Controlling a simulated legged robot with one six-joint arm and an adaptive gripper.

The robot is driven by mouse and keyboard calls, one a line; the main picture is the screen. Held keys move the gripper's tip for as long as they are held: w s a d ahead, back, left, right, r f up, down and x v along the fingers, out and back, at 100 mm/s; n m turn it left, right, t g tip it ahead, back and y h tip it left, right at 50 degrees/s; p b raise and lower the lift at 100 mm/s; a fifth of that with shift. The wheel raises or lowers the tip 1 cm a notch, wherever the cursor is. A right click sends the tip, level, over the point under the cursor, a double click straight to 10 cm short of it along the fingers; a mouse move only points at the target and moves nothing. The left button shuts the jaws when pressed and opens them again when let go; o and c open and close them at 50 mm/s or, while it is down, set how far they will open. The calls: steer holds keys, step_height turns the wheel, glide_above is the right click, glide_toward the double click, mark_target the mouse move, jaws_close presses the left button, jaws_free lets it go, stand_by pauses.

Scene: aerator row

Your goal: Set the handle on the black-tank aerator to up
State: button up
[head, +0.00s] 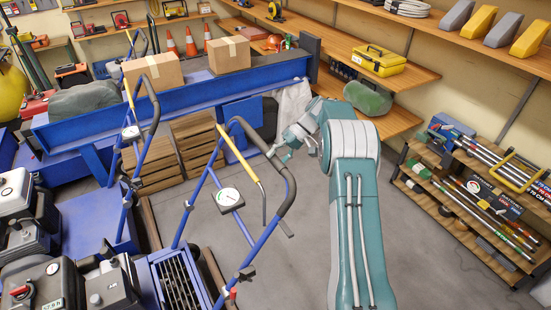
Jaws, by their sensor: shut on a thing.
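The black-tank aerator (50,285) stands at the lower left, its engine dark with a red cap. Its handle (285,195) is a blue tube frame with a black grip, rising to the right of the engine and tilted.
A second aerator with a pale tank (15,190) and a similar handle (150,100) stands behind, to the left. Wooden crates (155,165) and a blue bench (190,95) are beyond. A tool shelf (465,205) is at right. Grey floor between is clear.

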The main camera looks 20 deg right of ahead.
steer(key=shift+d, duration=0.15)
steer(key=v, duration=1.1)
steer(key=shift+d+r, duration=0.25)
steer(key=shift+r, duration=0.05)
steer(key=shift+w+r, duration=0.1)
